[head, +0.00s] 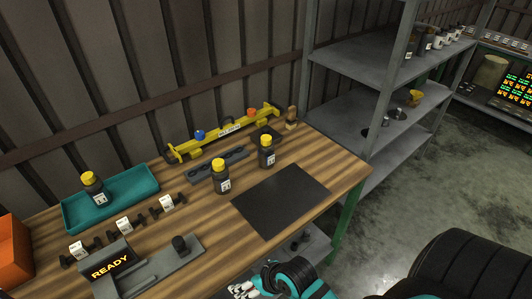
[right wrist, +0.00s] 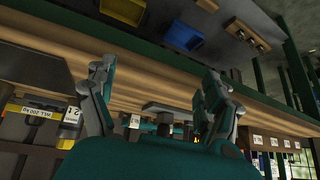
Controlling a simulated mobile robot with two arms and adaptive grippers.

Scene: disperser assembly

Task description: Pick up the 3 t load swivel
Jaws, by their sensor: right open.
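Three dark cylindrical pieces with yellow tops and small white labels are on the wooden bench. One (head: 93,187) stands in the teal tray, one (head: 221,177) stands near the bench middle, and one (head: 267,152) stands farther right and back. Their labels are too small to read, so I cannot tell which is the 3 t load swivel. My right gripper (head: 252,287) is low at the bottom of the head view, in front of the bench edge and apart from these pieces. In the right wrist view its fingers (right wrist: 157,73) are spread with nothing between them. My left gripper is out of view.
A black mat (head: 281,200) lies clear on the bench's right side. A yellow beam (head: 222,132) lies along the back. A grey fixture with a READY display (head: 110,265) and the teal tray (head: 148,187) are left. Grey shelves (head: 350,60) stand right of the bench.

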